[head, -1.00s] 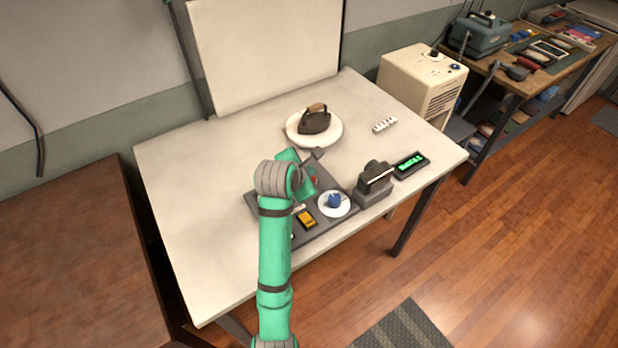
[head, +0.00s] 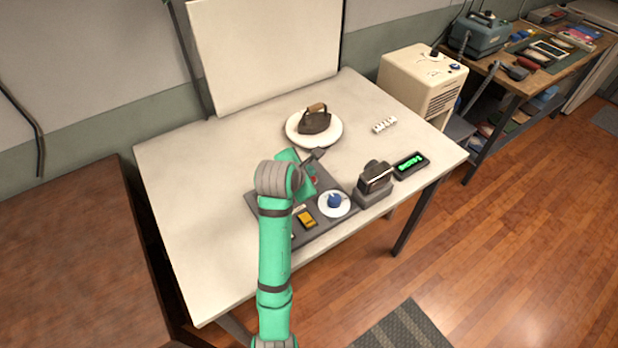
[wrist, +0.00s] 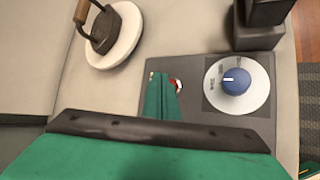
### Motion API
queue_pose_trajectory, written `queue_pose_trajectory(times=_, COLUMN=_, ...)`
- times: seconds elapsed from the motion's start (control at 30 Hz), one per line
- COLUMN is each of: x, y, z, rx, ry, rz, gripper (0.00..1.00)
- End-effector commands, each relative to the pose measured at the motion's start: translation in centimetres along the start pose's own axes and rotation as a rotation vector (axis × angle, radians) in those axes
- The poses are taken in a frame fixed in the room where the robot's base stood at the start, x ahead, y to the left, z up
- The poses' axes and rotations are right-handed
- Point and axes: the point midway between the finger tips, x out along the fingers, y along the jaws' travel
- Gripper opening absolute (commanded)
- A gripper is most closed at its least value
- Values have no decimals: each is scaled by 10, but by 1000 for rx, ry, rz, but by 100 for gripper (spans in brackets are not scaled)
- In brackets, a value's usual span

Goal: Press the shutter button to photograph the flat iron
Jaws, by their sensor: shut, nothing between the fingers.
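The dark flat iron (head: 314,121) with a wooden handle stands on a round white plate (head: 296,137) at the table's back. Both show at the wrist view's upper left. A dark grey control panel (head: 262,206) lies nearer me. It carries a red button (head: 313,181), a blue knob (head: 334,201) on a white dial, and a yellow switch (head: 306,217). My gripper (wrist: 158,80) is shut and empty, pointing down at the panel just left of the red button (wrist: 177,85). Its fingers partly cover the button; I cannot tell whether they touch it.
A dark camera-like device (head: 374,180) stands right of the panel, beside a small green-lit display (head: 410,164). A white board (head: 268,50) rises behind the table. A small white block strip (head: 385,125) lies at right. The table's left side is clear.

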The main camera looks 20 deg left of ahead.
Motion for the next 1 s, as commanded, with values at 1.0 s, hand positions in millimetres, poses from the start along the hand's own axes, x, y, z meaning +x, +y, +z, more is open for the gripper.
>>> queue_pose_trajectory(times=1.0, x=6, y=-5, z=-5, rx=0, ry=0, rz=0, gripper=0)
